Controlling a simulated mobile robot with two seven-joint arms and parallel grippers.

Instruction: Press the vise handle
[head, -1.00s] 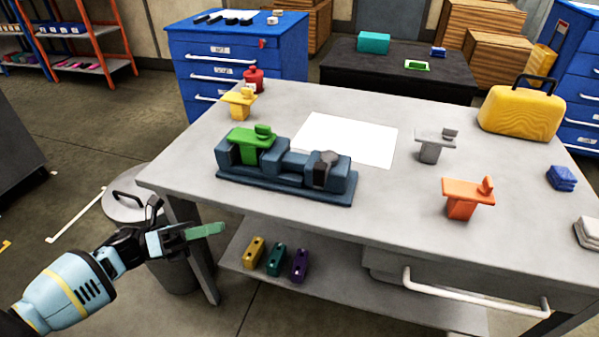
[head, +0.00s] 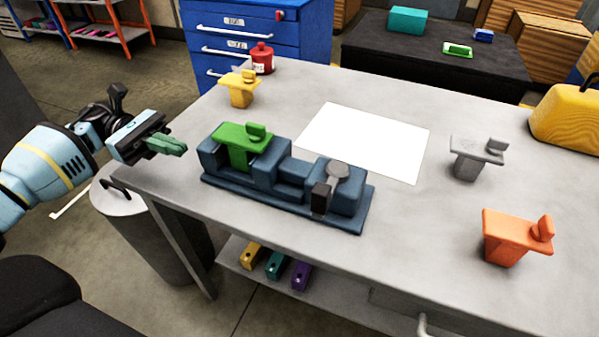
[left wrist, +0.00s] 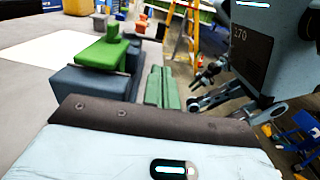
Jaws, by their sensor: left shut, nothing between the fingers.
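The blue vise (head: 280,184) stands on the grey table, left of the white sheet, with a green T-shaped piece (head: 238,146) seated in its left part. The vise handle (head: 321,198), dark with a round grey pivot, is at its right part and points toward the front. My left gripper (head: 180,148) has green fingers, shut and empty, near the table's left edge, apart from the vise. In the left wrist view the fingers (left wrist: 160,88) show beside the vise (left wrist: 88,88) and the green piece (left wrist: 110,48); the handle cannot be made out there.
A yellow piece (head: 239,90) and a red canister (head: 262,57) stand behind the vise. A grey piece (head: 474,158) and an orange piece (head: 515,238) stand to the right. The white sheet (head: 365,140) lies bare. A bin (head: 145,235) stands below the table's left edge.

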